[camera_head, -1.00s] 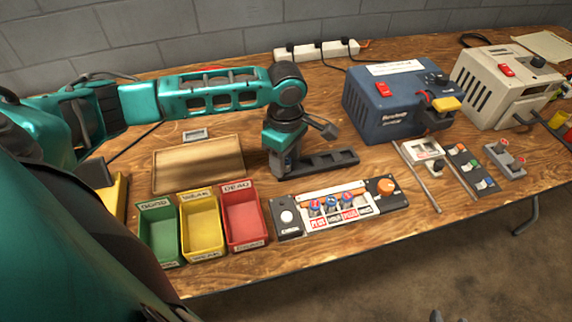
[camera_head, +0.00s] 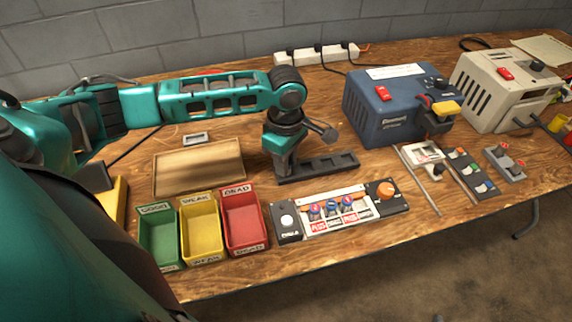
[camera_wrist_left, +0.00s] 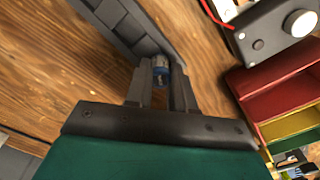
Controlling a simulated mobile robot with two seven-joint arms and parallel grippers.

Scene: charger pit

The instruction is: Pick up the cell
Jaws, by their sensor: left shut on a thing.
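My left gripper (camera_head: 284,176) points down at the left end of a dark slotted rack (camera_head: 322,166) on the wooden table. In the head view the cell is hidden by the gripper. My right gripper is not in view.
Green (camera_head: 159,237), yellow (camera_head: 200,230) and red (camera_head: 242,222) bins stand at the front left. A tester panel (camera_head: 333,212) with knobs lies in front of the rack. A wooden board (camera_head: 198,168) lies left of my gripper. A blue machine (camera_head: 385,105) stands behind right.

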